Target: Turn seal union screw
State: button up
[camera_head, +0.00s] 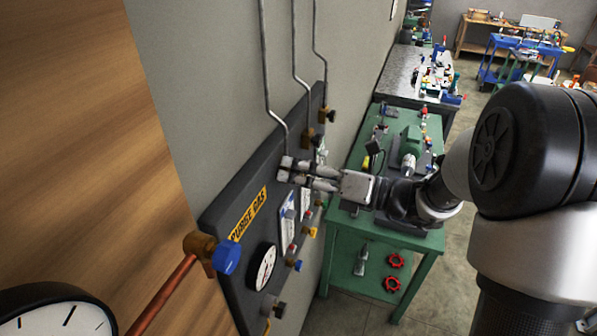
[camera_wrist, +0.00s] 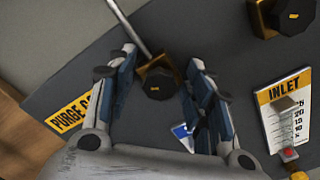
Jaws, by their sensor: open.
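A brass fitting with a dark knob-like screw head (camera_wrist: 158,82) sits at the lower end of a thin metal pipe on the dark panel. I take it to be the seal union screw, though no label names it. My gripper (camera_wrist: 162,62) is open in the wrist view, with one finger on each side of this fitting. I cannot tell whether the fingers touch it. In the head view my gripper (camera_head: 291,171) reaches left to the panel at the end of the leftmost pipe, and its fingers largely hide the fitting there.
The dark panel (camera_head: 225,215) carries a yellow "PURGE GAS" label (camera_head: 248,214), a round gauge (camera_head: 264,267) and other fittings. Another brass fitting (camera_wrist: 288,15) and an "INLET" scale (camera_wrist: 287,112) lie right. A blue-capped valve (camera_head: 226,256) stands nearer. A green workbench (camera_head: 425,240) is behind my gripper.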

jog(key=c, duration=1.1)
jog(key=shift+n, duration=0.3)
